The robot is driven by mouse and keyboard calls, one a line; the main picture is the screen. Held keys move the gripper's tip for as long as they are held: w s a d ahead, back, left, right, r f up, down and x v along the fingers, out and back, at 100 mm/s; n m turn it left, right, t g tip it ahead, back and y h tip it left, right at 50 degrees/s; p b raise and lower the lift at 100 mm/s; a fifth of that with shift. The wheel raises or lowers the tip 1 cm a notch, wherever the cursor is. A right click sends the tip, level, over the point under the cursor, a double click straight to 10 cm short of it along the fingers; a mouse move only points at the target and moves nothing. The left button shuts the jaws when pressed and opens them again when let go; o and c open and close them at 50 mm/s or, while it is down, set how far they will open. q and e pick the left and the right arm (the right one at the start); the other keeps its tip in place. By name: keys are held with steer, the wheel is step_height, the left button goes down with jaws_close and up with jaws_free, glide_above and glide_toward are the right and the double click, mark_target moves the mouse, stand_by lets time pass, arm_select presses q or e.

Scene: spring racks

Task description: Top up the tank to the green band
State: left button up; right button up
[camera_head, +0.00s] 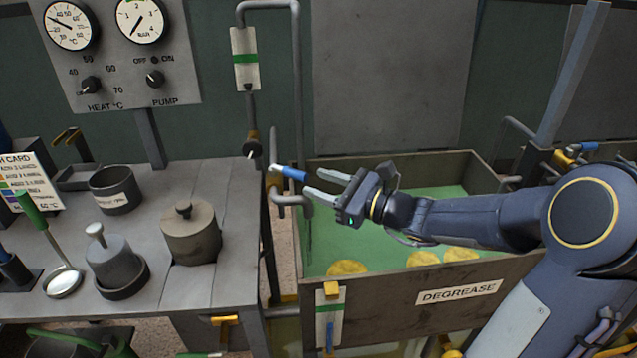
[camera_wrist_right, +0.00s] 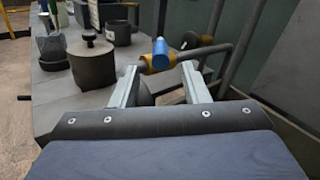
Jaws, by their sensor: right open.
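The tank (camera_head: 458,292) is an open brown box labelled DEGREASE and holds green liquid. A white gauge strip (camera_head: 321,333) with a green band is on its front, a yellow piece at its top. A blue strip shows low on the gauge; its exact top is too small to read. A valve with a blue handle (camera_head: 290,173) sits on the pipe at the tank's left end. My right gripper (camera_head: 314,183) is open and empty, its fingertips just right of the handle. In the right wrist view the blue handle (camera_wrist_right: 190,40) shows just beyond the fingertips (camera_wrist_right: 160,72). My left gripper is out of view.
A grey bench (camera_head: 185,283) on the left carries a lidded pot (camera_head: 191,235), a dark cup (camera_head: 115,190) and a ladle (camera_head: 64,282). Above is a panel (camera_head: 120,85) with dials and HEAT and PUMP knobs. A grey pipe (camera_head: 298,90) rises behind the valve.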

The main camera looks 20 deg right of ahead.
mark_target(290, 172)
steer(key=shift+w+d+n, duration=0.15)
steer(key=shift+d+n, duration=0.2)
steer(key=shift+n, duration=0.05)
steer(key=c, duration=0.4)
steer(key=d+n, duration=0.2)
steer(key=w+d+n+y+b, duration=0.1)
steer(key=n, duration=0.2)
steer(key=shift+d, duration=0.4)
steer(key=c, duration=0.5)
steer(key=d+n+y, duration=0.1)
steer(key=d+n, duration=0.1)
steer(key=n, duration=0.1)
steer(key=d+f+n+g+b, duration=0.1)
steer(key=n, duration=0.2)
steer(key=d+n+g+y+b, duration=0.1)
steer(key=d+n, duration=0.1)
steer(key=n, duration=0.1)
steer(key=shift+d+f+y, duration=0.3)
steer(key=shift+d, duration=0.05)
steer(key=w+a+r+n+p, duration=0.1)
steer(key=w+a, duration=0.3)
steer(key=a, duration=0.6)
steer(key=shift+n+g, duration=0.3)
